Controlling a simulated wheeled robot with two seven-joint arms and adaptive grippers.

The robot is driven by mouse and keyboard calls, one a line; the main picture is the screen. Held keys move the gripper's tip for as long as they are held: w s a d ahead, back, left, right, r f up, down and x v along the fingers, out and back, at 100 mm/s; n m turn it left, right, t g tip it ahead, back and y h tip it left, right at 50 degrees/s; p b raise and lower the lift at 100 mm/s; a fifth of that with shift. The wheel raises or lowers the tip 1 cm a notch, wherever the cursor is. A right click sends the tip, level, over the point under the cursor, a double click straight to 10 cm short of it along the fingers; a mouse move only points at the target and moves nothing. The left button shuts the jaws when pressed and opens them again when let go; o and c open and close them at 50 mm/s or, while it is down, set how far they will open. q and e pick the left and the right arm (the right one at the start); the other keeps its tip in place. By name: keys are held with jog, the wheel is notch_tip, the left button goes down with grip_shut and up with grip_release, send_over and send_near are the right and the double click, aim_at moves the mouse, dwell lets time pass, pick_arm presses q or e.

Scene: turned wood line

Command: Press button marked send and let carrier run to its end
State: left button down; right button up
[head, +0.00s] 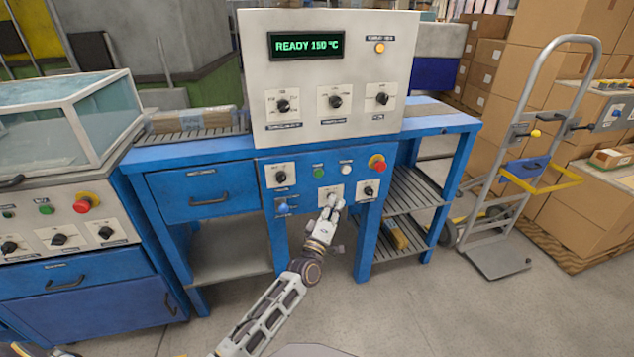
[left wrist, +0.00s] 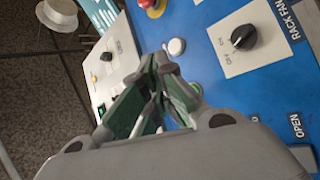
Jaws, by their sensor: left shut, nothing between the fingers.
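My left gripper (head: 333,203) is shut and empty, in front of the lower middle of the blue control panel (head: 300,188). In the left wrist view its closed fingers (left wrist: 160,62) point at the panel, close to a white round button (left wrist: 176,46); I cannot tell whether they touch anything. The white button also shows in the head view (head: 346,169), beside a green button (head: 318,173) and a red stop button (head: 377,162). A green part (left wrist: 195,88) is mostly hidden behind a finger. No label reading send is legible. I cannot identify the carrier.
A display box (head: 330,75) reading READY 150 °C stands on the blue bench. A knob marked RACK FAN (left wrist: 243,37) is near the fingers. A glass-topped cabinet (head: 65,120) stands left; a hand truck (head: 530,150) and cartons (head: 580,220) stand right. Floor in front is clear.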

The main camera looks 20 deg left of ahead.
aim_at(319, 173)
pick_arm(q)
jog(key=shift+s+a+r+n+t+b, duration=0.15)
jog(key=shift+r+n+b, duration=0.1)
jog(key=shift+r, duration=0.15)
jog(key=shift+s+r+n+t+b, duration=0.15)
jog(key=shift+r+t+b, duration=0.1)
jog(key=shift+r, duration=0.2)
jog(key=shift+s+a+r+n+t+b, duration=0.15)
jog(key=shift+r+n+b, duration=0.1)
jog(key=shift+r, duration=0.15)
pick_arm(e)
jog(key=shift+s+a+r, duration=0.35)
jog(key=shift+r, duration=0.2)
jog(key=shift+f, duration=0.1)
pick_arm(q)
jog(key=shift+w+a+b, duration=0.8)
jog(key=shift+w+b, duration=0.05)
jog(key=shift+w, duration=0.35)
jog(key=shift+w+a+b, duration=0.8)
jog(key=shift+w+b, duration=0.1)
jog(key=shift+w, duration=0.35)
jog(key=shift+w+a+b, duration=0.8)
jog(key=shift+w+b, duration=0.05)
jog(key=shift+w, duration=0.35)
pick_arm(e)
notch_tip(319, 173, down, 8)
jog(key=a+t+y, duration=0.1)
jog(key=shift+w+a+f+m+t, duration=0.15)
jog(key=shift+w+a+m+t, duration=0.1)
jog(key=shift+a+m+t, duration=0.1)
